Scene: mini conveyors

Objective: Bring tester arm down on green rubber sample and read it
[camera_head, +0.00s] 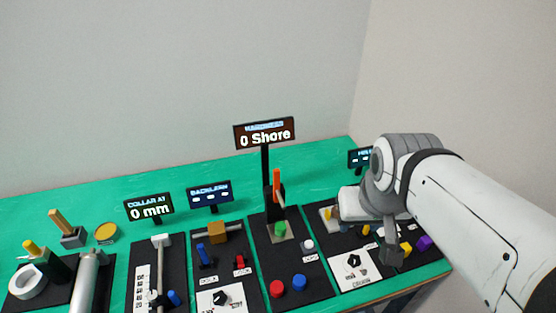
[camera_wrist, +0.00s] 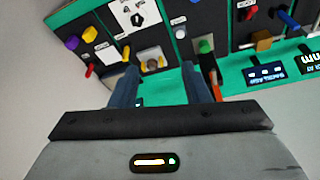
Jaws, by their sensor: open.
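The hardness tester stands on a black board (camera_head: 262,270) near the middle of the table. Its display (camera_head: 264,133) reads "0 Shore". An orange tester arm (camera_head: 277,185) points upward on the black post. The green rubber sample (camera_head: 280,230) sits on a pale plate under it; the sample also shows in the wrist view (camera_wrist: 205,46). Red (camera_head: 277,288) and blue (camera_head: 299,282) round samples lie in front. My gripper (camera_wrist: 158,85) is open and empty, to the right of the tester and apart from it. In the head view my arm hides part of the right station.
A station with a dial (camera_head: 354,261) and small yellow and purple pieces lies on the right. Left of the tester are a station with a brown block (camera_head: 216,232), a "0 mm" collar display (camera_head: 149,208) and a grey cylinder (camera_head: 88,282). Green tabletop (camera_head: 100,205) is mostly clear behind.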

